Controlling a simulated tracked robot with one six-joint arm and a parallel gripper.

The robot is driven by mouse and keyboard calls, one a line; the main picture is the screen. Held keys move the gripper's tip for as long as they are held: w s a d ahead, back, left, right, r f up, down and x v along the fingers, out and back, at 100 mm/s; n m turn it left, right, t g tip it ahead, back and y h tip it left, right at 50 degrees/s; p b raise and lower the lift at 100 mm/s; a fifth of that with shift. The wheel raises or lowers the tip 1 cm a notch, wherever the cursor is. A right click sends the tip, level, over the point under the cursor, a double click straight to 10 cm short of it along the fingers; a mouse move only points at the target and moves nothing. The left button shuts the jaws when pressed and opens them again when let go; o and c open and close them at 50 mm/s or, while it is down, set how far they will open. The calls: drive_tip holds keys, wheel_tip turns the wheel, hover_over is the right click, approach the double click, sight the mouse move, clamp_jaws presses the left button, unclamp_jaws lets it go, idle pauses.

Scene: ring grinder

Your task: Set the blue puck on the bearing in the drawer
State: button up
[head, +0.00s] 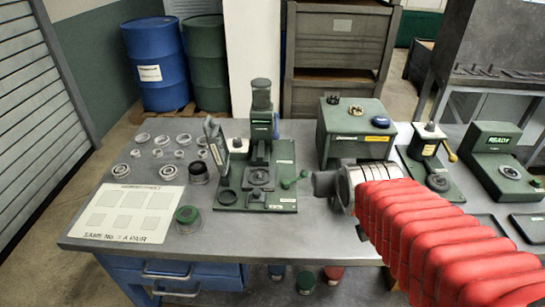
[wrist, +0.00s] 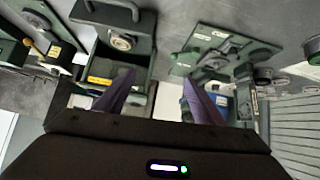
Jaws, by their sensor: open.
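The blue puck (head: 380,122) sits on top of the green box (head: 338,120), at its right side in the head view. I cannot make it out in the wrist view. The drawer (wrist: 143,28) stands pulled out with its handle at the top of the wrist view. A pale ring-shaped bearing (wrist: 122,41) lies in it. In the head view my arm hides the drawer. My gripper (wrist: 160,85) is open in the wrist view, with two purple fingers wide apart and nothing between them. The drawer and bearing show beyond its left finger. In the head view the fingertips are hidden.
A green press (head: 262,150) stands left of the box. Loose rings (head: 160,153) and a marked sheet (head: 125,212) lie further left. A small press with a yellow handle (head: 447,149) and a green unit (head: 490,150) stand on the right. Bare tabletop shows at the front.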

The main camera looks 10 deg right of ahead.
drive_tip(key=s+a+n+g+y, duration=0.2)
drive_tip(key=s+a+g, duration=0.2)
drive_tip(key=s+a, duration=0.6)
drive_tip(key=s, duration=0.3)
drive_tip(key=shift+s+a+f+y, duration=0.15)
drive_tip(key=shift+s+a+y, duration=0.05)
drive_tip(key=shift+a+y, duration=0.2)
drive_tip(key=shift+o, duration=0.5)
